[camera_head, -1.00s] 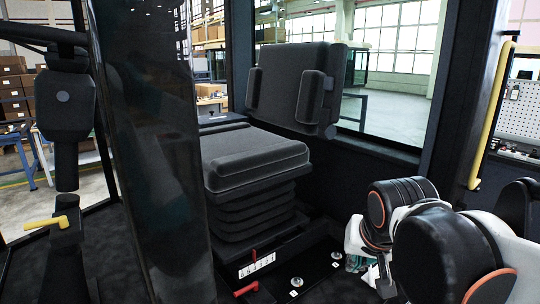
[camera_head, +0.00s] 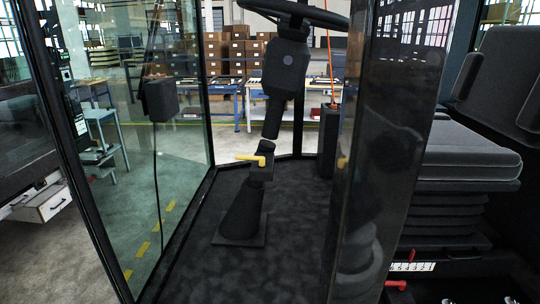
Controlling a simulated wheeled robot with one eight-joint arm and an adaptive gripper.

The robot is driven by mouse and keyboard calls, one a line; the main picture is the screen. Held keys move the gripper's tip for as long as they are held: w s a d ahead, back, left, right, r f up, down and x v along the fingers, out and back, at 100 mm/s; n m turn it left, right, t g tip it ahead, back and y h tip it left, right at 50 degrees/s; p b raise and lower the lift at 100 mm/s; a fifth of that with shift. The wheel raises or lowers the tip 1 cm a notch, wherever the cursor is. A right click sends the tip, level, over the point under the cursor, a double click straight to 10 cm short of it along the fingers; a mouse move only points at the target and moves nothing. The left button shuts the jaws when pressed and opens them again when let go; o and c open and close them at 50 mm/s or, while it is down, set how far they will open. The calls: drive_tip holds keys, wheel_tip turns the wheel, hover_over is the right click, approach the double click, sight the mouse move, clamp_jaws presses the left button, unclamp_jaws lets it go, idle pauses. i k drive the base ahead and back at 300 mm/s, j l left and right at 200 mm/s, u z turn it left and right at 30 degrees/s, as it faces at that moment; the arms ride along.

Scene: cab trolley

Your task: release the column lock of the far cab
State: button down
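The steering column (camera_head: 243,205) stands on the dark cab floor, with the steering wheel (camera_head: 300,12) at its top. The column leans, its upper part tilted toward the right. A yellow lock lever (camera_head: 254,159) sits at the joint partway up the column and points left. A second yellow patch at the dark glossy pillar may be a reflection or part of the lever; I cannot tell. My gripper is not in view, so its state and its place relative to the lever are hidden.
A dark glossy pillar (camera_head: 375,150) stands between the column and the black seat (camera_head: 468,155). A red handle (camera_head: 396,285) is low by the seat base. A glass panel (camera_head: 130,120) closes the left side. The floor (camera_head: 290,250) around the column is clear.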

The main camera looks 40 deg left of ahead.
sight(262, 160)
drive_tip(key=k+u, duration=0.3)
drive_tip(key=k+j+u, duration=0.15)
drive_tip(key=k+u, duration=0.15)
drive_tip(key=i+l+u, duration=0.1)
drive_tip(key=u, duration=0.3)
drive_tip(key=l+u, duration=0.4)
drive_tip(key=i+l+u, duration=0.1)
drive_tip(key=l+u, duration=0.15)
drive_tip(key=u, duration=0.15)
drive_tip(key=i, duration=0.35)
drive_tip(key=i+j+u, duration=0.1)
drive_tip(key=i+j, duration=0.05)
drive_tip(key=j, duration=0.05)
